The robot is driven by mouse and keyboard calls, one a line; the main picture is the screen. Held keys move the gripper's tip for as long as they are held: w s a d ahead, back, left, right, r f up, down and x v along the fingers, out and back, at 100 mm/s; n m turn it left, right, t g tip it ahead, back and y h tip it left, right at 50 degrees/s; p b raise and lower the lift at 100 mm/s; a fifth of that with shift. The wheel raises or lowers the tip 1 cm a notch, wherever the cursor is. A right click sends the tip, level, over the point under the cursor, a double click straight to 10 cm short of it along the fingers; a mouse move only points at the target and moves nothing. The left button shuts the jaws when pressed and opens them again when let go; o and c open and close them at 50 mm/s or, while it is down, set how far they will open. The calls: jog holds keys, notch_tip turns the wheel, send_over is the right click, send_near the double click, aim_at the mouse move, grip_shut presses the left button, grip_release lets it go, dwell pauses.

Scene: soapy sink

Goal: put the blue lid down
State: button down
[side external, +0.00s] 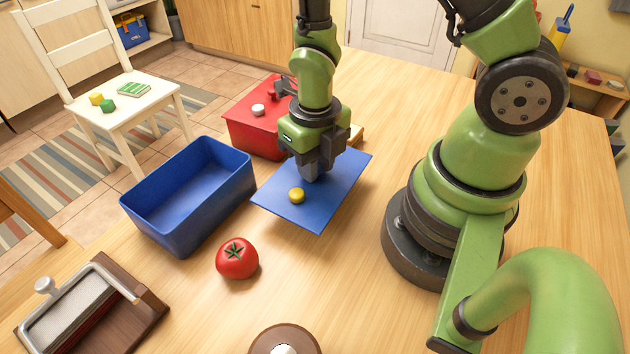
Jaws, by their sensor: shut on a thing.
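The blue lid (338,187) is a flat blue panel with a round yellow knob (297,195) on top. It is in the middle of the table, to the right of the open blue box (190,195). My gripper (313,176) points down over the lid, just behind the yellow knob, and is shut on the lid. The fingers hide the part they grip. The lid looks roughly level and low over the table; I cannot tell whether it touches the wood. The blue box is uncovered and looks empty.
A red box (245,130) with a white knob on top stands behind the blue box. A tomato (237,258) sits in front of the lid. A wood-and-metal holder (90,305) is at front left, a round brown item (284,340) at the front edge. Table is clear right of the tomato.

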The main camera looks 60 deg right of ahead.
jog(key=shift+f, duration=2.2)
jog(key=shift+f, duration=0.1)
jog(key=c, duration=1)
grip_release()
jog(key=shift+o, duration=0.2)
